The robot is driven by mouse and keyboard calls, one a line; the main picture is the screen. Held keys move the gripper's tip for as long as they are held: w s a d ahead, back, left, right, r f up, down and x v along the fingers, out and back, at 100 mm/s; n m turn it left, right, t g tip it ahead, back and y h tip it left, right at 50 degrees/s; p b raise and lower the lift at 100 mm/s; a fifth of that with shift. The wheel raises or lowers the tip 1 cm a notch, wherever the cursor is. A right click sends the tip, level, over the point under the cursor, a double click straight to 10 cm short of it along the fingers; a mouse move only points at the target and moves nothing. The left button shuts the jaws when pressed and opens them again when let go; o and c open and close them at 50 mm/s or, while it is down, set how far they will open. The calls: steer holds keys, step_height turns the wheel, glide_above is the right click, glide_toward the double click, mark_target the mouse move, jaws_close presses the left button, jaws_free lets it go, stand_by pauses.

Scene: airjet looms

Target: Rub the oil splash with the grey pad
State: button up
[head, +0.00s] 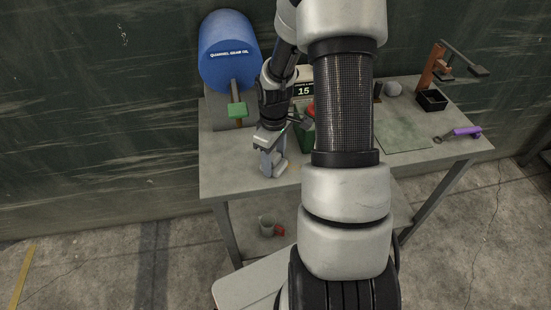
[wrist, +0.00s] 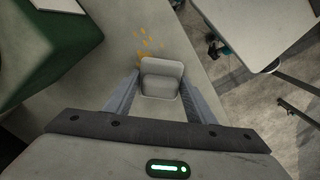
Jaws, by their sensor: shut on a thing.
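The grey pad (wrist: 161,87) is a small light-grey block with a flat plate, held between the two fingers of my gripper (wrist: 162,96) in the wrist view. The oil splash (wrist: 146,44) is a cluster of small yellow-orange drops on the grey bench top, just beyond the pad's upper left edge. The pad may hide part of it. In the head view my gripper (head: 272,165) is low over the front left part of the bench. I cannot tell whether the pad touches the surface.
A green box (wrist: 50,50) stands left of the splash. The bench's front left is clear. My arm hides its middle.

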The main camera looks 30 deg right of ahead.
mark_target(274, 156)
steer(key=shift+r+p, duration=2.2)
steer(key=shift+r, duration=0.75)
steer(key=shift+r, duration=0.15)
steer(key=shift+r+p, duration=1.15)
steer(key=shift+r, duration=0.2)
